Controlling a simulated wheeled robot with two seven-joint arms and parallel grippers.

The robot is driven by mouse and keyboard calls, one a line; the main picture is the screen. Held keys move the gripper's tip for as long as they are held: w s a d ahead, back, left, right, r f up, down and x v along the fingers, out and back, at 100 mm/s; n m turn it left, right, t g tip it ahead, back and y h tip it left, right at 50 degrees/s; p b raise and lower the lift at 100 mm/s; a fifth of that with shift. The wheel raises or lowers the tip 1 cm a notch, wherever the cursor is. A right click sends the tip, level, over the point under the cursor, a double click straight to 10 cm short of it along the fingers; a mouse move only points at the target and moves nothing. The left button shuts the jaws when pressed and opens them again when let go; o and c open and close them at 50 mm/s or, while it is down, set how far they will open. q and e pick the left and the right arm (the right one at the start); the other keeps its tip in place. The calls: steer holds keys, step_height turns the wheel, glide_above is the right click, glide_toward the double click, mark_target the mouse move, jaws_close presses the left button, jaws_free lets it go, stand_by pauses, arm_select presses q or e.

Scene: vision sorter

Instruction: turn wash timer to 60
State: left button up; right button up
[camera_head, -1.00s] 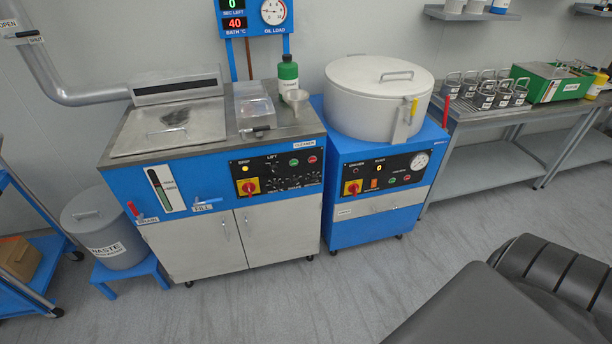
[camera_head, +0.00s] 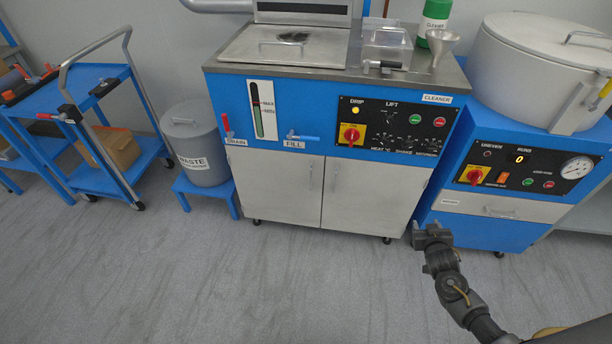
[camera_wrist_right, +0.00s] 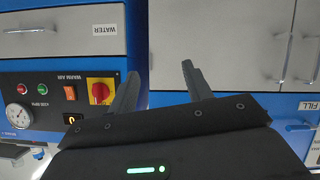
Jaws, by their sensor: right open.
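The wash machine's black control panel (camera_head: 394,126) is on the front of the blue cleaner cabinet in the head view. It carries a red-on-yellow switch (camera_head: 350,135), green and red buttons and a row of small dark knobs (camera_head: 411,143). The knob labels and pointer settings are too small to read surely, so I cannot tell the wash timer's setting. My right gripper (camera_head: 432,232) is below and right of the panel, in front of the cabinets and clear of the knobs. Its fingers are apart and empty in the right wrist view (camera_wrist_right: 158,82). My left gripper does not show.
A second blue machine (camera_head: 510,200) with a gauge and a round lid stands at the right. A waste bin (camera_head: 195,150) on a blue stand and a blue trolley (camera_head: 100,130) are at the left. The floor in front is clear.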

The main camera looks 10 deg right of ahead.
steer(key=w+d+r+m+t+b, duration=0.1)
steer(key=w+r+t+b, duration=0.3)
steer(key=r, duration=0.5)
steer(key=m+h+b, duration=0.1)
steer(key=b, duration=0.1)
glide_toward(433, 150)
steer(key=shift+t, duration=0.4)
steer(key=x, duration=0.5)
steer(key=b+x, duration=0.1)
steer(key=x, duration=0.1)
steer(key=shift+w+d+f, duration=0.15)
steer(key=shift+w+f, duration=0.15)
steer(key=shift+f, duration=0.1)
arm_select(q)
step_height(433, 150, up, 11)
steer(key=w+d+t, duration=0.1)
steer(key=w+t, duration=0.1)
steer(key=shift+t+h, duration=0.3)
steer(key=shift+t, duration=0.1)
arm_select(e)
steer(key=shift+w+d, duration=0.2)
steer(key=shift+w, duration=0.35)
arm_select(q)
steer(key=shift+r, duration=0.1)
